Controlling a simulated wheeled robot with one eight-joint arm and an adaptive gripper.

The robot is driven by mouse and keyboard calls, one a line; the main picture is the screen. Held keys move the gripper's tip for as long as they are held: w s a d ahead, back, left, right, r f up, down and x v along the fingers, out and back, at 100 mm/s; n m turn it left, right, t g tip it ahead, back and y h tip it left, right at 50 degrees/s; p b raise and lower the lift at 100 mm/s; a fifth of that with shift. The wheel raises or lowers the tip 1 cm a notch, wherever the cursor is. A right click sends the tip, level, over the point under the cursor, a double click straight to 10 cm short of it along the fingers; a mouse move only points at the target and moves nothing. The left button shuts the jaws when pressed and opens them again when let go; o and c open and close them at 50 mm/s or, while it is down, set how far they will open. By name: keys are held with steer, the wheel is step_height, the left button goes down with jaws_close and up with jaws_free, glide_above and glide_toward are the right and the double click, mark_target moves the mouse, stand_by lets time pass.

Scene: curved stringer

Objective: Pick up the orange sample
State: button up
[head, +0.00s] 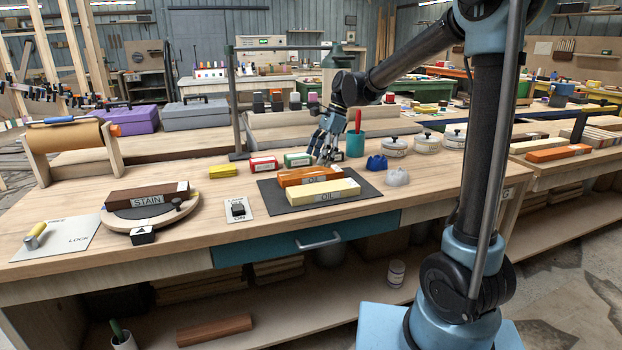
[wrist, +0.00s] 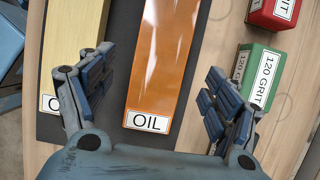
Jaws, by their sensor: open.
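The orange sample (head: 305,176), a long glossy orange wood block with a white OIL label, lies on a dark mat (head: 360,190) on the workbench. It also shows in the wrist view (wrist: 168,50), running lengthwise between my fingers. A pale yellow sample (head: 322,193), also labelled, lies parallel beside it on the mat. It shows at left in the wrist view (wrist: 65,45). My gripper (head: 325,158) is open and empty over the orange sample; in the wrist view its fingers (wrist: 155,80) stand apart on either side. Whether they touch it, I cannot tell.
A green 120 GRIT block (head: 297,160) and a red block (head: 263,164) lie close behind the mat, near my right finger in the wrist view. A teal cup (head: 355,145), blue and grey lumps (head: 397,177) and lidded tins (head: 427,143) stand to the right.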

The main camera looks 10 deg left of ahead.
mark_target(311, 172)
steer(key=shift+x, duration=2.6)
steer(key=shift+a, duration=0.1)
steer(key=c, duration=1.3)
